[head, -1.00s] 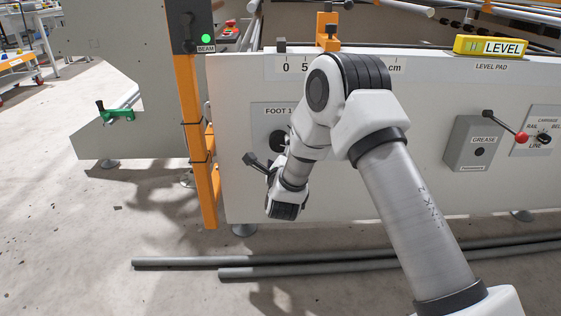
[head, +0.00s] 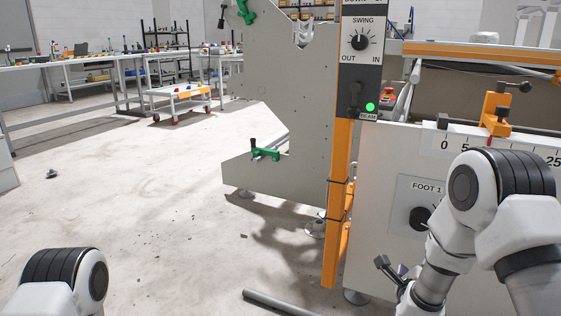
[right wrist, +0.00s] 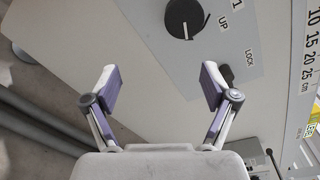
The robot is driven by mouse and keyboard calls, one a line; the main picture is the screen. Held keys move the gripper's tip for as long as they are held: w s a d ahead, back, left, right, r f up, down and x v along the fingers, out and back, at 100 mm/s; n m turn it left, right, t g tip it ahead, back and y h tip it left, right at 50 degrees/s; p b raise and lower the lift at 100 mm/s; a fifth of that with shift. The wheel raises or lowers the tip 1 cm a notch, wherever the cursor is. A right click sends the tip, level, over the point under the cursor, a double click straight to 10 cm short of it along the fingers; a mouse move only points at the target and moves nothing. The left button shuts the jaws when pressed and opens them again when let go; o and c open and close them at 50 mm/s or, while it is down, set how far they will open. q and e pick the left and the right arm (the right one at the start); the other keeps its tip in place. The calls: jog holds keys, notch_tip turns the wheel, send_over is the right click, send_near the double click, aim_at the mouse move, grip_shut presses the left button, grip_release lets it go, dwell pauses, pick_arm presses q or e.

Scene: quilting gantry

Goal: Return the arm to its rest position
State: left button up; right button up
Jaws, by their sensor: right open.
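My right gripper (head: 392,268) shows in the head view just below and left of the FOOT 1 knob (head: 420,217), partly behind my right forearm. In the right wrist view the right gripper (right wrist: 160,85) is open, with its two purple-padded fingers wide apart and nothing between them. The black FOOT 1 knob (right wrist: 185,17) shows there beyond the fingertips, apart from them. A white and black joint of my left arm shows at the bottom left of the head view; the left gripper is not in view.
The gantry's grey front panel (head: 382,160) is close to my right arm. An orange post (head: 338,200) with the SWING control box (head: 362,50) stands left of it. A grey pipe (head: 280,303) lies on the floor. Open floor (head: 130,190) spreads to the left, with benches behind.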

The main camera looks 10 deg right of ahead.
jog(key=s+a+f+n+g+y+p, duration=0.35)
jog(key=s+f+n, duration=0.25)
jog(key=s+f, duration=0.4)
jog(key=s+a+f+n+g+y+p, duration=0.25)
jog(key=s+a+f+n+g, duration=0.3)
jog(key=s+f, duration=0.4)
jog(key=s+a+f+n+g+y, duration=0.1)
jog(key=s+a+n+g+y, duration=0.15)
jog(key=s+n, duration=0.6)
jog(key=s+a+f+n+g+y, duration=0.15)
jog(key=s+n+g, duration=0.25)
jog(key=s+n, duration=0.5)
pick_arm(q)
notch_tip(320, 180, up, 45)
jog(key=p, duration=3.7)
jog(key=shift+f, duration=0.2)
pick_arm(e)
notch_tip(320, 180, up, 38)
jog(key=w+h, duration=0.1)
jog(key=shift+w+f+n+t, duration=0.2)
jog(key=shift+w+n+t, duration=0.05)
jog(key=shift+n+t, duration=0.15)
jog(key=shift+a, duration=0.1)
